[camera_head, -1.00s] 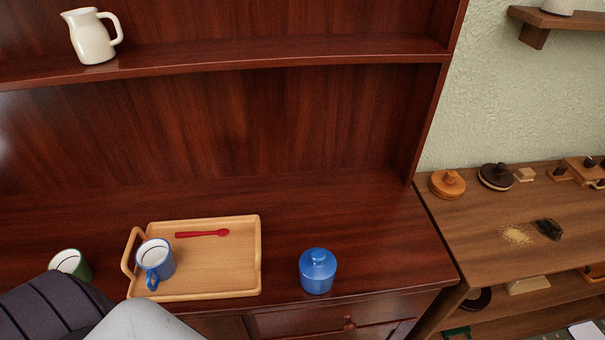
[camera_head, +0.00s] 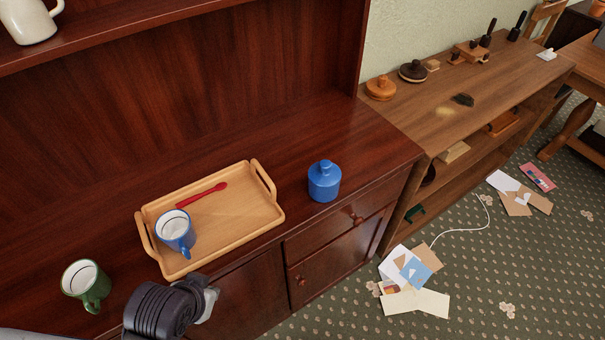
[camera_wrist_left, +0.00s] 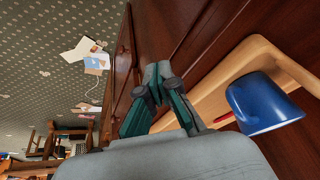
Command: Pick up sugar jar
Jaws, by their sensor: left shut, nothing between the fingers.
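The sugar jar is most likely the blue lidded jar (camera_head: 324,181), upright on the dark wooden sideboard (camera_head: 300,130), right of the tray. My left gripper (camera_wrist_left: 153,72) shows in the left wrist view, its fingers closed together and empty, beside the sideboard's front and the tray. In the head view my left arm (camera_head: 165,308) comes in at the bottom, in front of the sideboard edge, left of and apart from the jar. The jar does not show in the left wrist view. My right gripper is not in view.
A wooden tray (camera_head: 275,213) holds a blue mug (camera_head: 175,231) and a red spoon (camera_head: 202,195). A green mug (camera_head: 86,283) stands left of it. A white jug (camera_head: 28,20) is on the shelf above. Papers (camera_head: 415,300) lie on the carpet. The sideboard top around the jar is clear.

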